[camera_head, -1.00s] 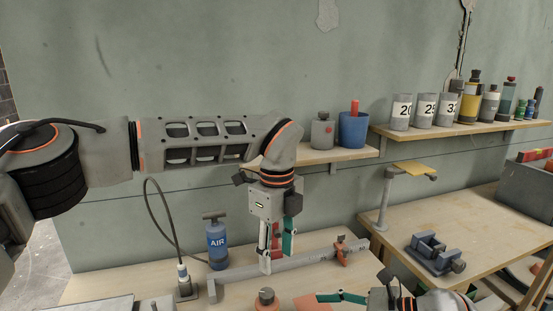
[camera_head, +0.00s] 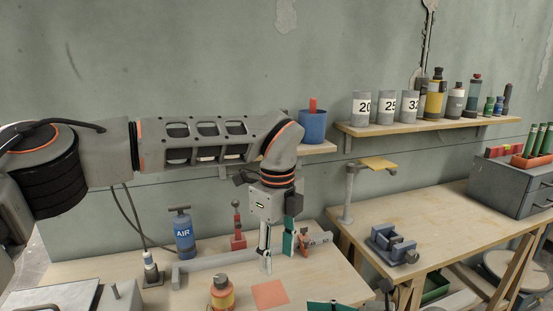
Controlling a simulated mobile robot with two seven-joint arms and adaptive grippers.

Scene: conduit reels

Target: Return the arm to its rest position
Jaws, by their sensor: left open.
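My left arm crosses the head view from the left, and its gripper (camera_head: 277,243) hangs fingers-down over the left bench. Its two fingers are apart and nothing shows held between them. They overlap a grey conduit bar (camera_head: 210,262) in the picture; I cannot tell whether they touch it. Of my right gripper (camera_head: 330,307), only a green finger part shows at the bottom edge; the rest is cut off.
A blue AIR pump (camera_head: 184,236), a red tool (camera_head: 238,228) and an orange bottle (camera_head: 222,294) stand near the gripper. An orange sheet (camera_head: 270,294) lies in front. Numbered cups (camera_head: 387,106) stand on the wall shelf (camera_head: 440,127). A vise (camera_head: 393,244) sits on the right bench (camera_head: 430,220).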

